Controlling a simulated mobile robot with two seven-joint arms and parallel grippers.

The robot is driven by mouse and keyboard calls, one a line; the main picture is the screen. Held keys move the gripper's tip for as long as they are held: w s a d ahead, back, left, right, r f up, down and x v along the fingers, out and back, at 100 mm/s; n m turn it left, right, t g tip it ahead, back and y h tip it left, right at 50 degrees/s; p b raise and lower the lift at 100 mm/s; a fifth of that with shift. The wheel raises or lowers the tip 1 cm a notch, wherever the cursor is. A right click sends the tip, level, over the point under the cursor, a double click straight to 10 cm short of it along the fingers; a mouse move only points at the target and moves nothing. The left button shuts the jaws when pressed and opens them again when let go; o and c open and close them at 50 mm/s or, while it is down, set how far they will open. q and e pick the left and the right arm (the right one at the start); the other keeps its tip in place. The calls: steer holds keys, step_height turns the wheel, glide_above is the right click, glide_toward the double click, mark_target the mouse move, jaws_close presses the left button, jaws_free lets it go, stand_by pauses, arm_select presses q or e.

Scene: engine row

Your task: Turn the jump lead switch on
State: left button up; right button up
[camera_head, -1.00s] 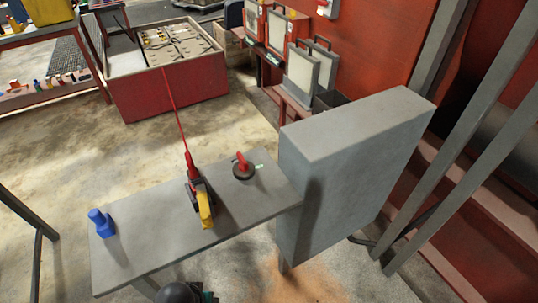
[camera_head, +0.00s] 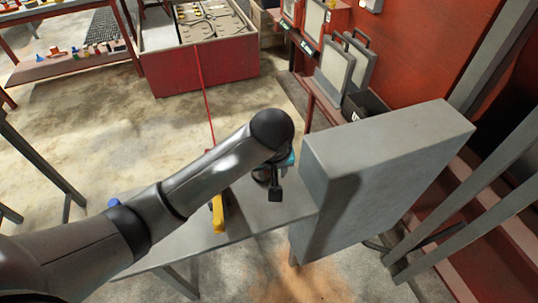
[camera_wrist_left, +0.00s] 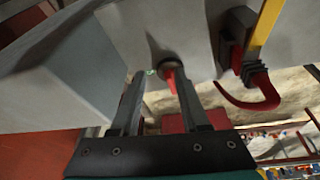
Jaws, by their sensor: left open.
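The jump lead switch has a red handle (camera_wrist_left: 171,80) on a dark round base (camera_wrist_left: 167,65), set on the grey table. In the left wrist view it shows between my left fingertips, closer to the right-hand finger. My left gripper (camera_wrist_left: 159,77) is open, with its fingers pointing at the switch. I cannot tell whether either finger touches it. In the head view my left arm (camera_head: 190,180) crosses the table and hides most of the switch and gripper. My right gripper is not in view.
A yellow and black device (camera_head: 218,215) with a red lead stands on the grey table (camera_head: 290,203), partly behind my arm. A blue object (camera_head: 113,202) shows at the table's left end. A large grey box (camera_head: 385,165) stands close on the right of my gripper.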

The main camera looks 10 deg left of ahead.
arm_select(q)
steer(key=w+a+r+n+y, duration=0.2)
steer(key=w+r, duration=0.3)
steer(key=b+x, duration=0.2)
steer(key=x, duration=1.2)
steer(key=shift+d+f+b, duration=0.15)
steer(key=shift+f+b, duration=0.1)
steer(key=shift+b, duration=0.1)
jaws_close()
